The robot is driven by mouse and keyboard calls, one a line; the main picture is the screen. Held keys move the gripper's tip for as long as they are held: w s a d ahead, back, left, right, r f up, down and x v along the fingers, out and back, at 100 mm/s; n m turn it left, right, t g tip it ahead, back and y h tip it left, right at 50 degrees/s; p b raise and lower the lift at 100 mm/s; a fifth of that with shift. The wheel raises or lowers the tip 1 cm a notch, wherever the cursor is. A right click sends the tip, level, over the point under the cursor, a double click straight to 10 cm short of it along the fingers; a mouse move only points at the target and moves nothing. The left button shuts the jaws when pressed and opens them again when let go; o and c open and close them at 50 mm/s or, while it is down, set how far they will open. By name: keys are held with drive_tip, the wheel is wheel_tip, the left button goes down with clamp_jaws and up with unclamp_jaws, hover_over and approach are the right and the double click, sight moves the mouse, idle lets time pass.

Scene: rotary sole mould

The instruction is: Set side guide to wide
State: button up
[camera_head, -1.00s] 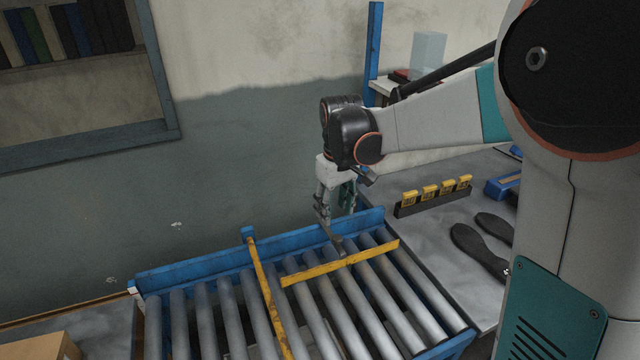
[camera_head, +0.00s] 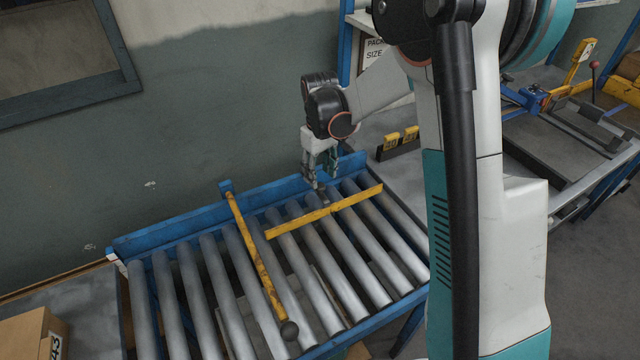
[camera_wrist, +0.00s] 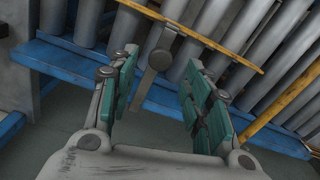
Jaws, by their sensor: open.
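The side guide looks to be the short yellow bar (camera_head: 350,200) lying across the rollers, with a grey tab (camera_head: 323,195) reaching back from it toward the wall-side blue rail. In the wrist view the same yellow bar (camera_wrist: 222,48) crosses the top, and the grey tab (camera_wrist: 150,78) with its round peg lies between the finger lines. My gripper (camera_head: 318,185) hangs over the wall-side rail, close to the tab. In the wrist view my gripper (camera_wrist: 163,68) is open, with its teal pads apart on either side of the tab. I cannot tell its height above it.
The blue rail (camera_head: 190,228) runs along the wall. A cardboard box (camera_head: 35,335) stands at lower left. Yellow tags (camera_head: 391,142) stand on the right-hand table.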

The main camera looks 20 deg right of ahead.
sight(320, 185)
drive_tip(key=shift+f+b, duration=0.4)
drive_tip(key=shift+f, duration=1.4)
clamp_jaws()
